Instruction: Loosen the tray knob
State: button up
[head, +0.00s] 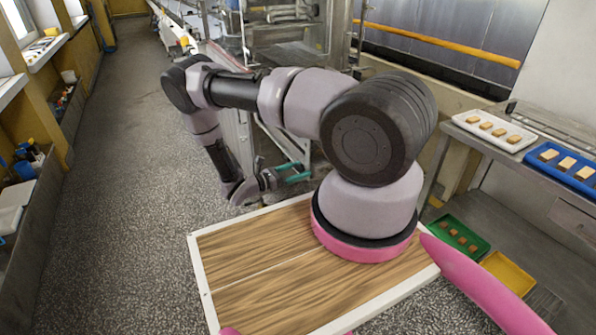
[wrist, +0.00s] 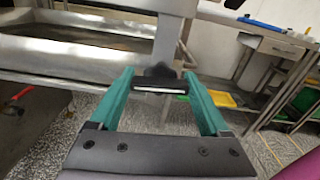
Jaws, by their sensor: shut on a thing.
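The tray knob (wrist: 159,75) is a small black knob in front of a grey metal upright of the machine. It lies between the green fingertips of my gripper (wrist: 160,84), which is shut on it in the wrist view. In the head view my gripper (head: 293,172) is at the lower part of the metal machine frame, its green fingers pointing right. The knob is too small to make out there. A metal tray (wrist: 70,48) with raised edges spans the left of the wrist view, beside the upright.
On the right, a steel bench (head: 515,165) holds a white tray (head: 481,122) and a blue tray (head: 541,157) with small pieces. A green tray (head: 452,229) and a yellow tray (head: 505,268) sit lower. The speckled floor (head: 118,190) on the left is clear.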

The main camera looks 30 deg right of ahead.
jog(key=n, duration=0.8)
jog(key=shift+n, duration=0.3)
jog(key=n, duration=0.4)
jog(key=shift+w+n, duration=0.1)
jog(key=shift+n, duration=2)
jog(key=shift+f, duration=0.1)
jog(key=o, duration=1.2)
jog(key=shift+a, duration=0.15)
jog(key=a, duration=1)
jog(key=shift+s+a, duration=0.2)
jog(key=shift+a, duration=0.1)
